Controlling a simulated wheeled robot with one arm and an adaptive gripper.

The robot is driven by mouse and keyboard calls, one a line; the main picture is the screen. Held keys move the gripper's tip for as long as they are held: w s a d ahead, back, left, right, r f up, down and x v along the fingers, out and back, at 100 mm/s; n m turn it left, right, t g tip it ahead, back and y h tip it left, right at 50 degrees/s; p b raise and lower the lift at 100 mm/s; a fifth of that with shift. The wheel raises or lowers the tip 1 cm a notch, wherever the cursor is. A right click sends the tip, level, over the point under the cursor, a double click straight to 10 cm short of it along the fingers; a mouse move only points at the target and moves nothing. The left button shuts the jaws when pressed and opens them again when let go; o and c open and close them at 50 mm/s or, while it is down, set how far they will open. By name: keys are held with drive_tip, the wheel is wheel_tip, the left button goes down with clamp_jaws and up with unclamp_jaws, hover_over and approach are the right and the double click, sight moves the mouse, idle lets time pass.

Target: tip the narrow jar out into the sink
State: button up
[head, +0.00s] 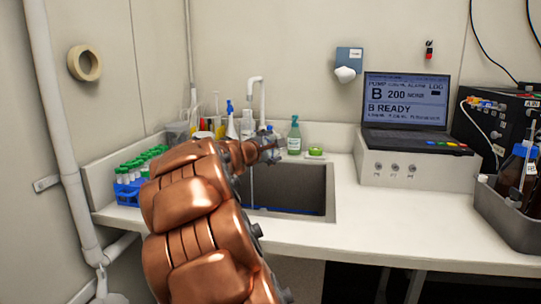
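My copper-coloured arm reaches up from the bottom and across the left part of the sink (312,199). My gripper (270,150) is at its far end, small and dark, above the sink's back edge. A clear, bluish vessel (269,137) shows right at the gripper. I cannot tell whether it is the narrow jar, or whether it is held or stands behind. The fingers are too small and overlapped to read. A thin pale vertical line, perhaps water, shows in the sink below the faucet (259,92). My arm hides the sink's left side.
Several bottles, including a green one (294,136) and a white one (247,124), stand behind the sink. A blue rack (126,191) of green-capped tubes is at left. A laptop (404,101) on a white box (410,168) stands right. The counter right of the sink is clear.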

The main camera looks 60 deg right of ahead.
drive_tip(key=shift+s+f+m+b, duration=0.2)
drive_tip(key=shift+f+m+b, duration=0.25)
drive_tip(key=shift+b, duration=1.15)
drive_tip(key=m+b, duration=0.1)
drive_tip(key=b, duration=0.4)
drive_tip(key=f+m+h+b, duration=0.1)
drive_tip(key=m+b, duration=0.1)
drive_tip(key=b, duration=0.3)
drive_tip(key=shift+f+t, duration=0.15)
drive_tip(key=shift+t, duration=0.25)
drive_tip(key=m+b, duration=0.1)
drive_tip(key=b, duration=0.1)
drive_tip(key=shift+f+h+b, duration=0.25)
drive_tip(key=shift+h+b, duration=0.05)
drive_tip(key=shift+b, duration=0.05)
drive_tip(key=shift+f+m+b, duration=0.1)
drive_tip(key=shift+m+b, duration=0.35)
drive_tip(key=shift+b, duration=0.75)
drive_tip(key=shift+f+m+h+b, duration=0.3)
drive_tip(key=shift+m+b, duration=0.1)
drive_tip(key=shift+b, duration=0.8)
drive_tip(key=shift+s+b, duration=0.1)
drive_tip(key=shift+b, duration=0.35)
drive_tip(key=shift+f+m+b, duration=0.1)
drive_tip(key=shift+m+b, duration=0.4)
drive_tip(key=shift+b, duration=0.25)
drive_tip(key=shift+w+f+m+b, duration=0.2)
drive_tip(key=shift+m+b, duration=0.2)
drive_tip(key=shift+b, duration=0.8)
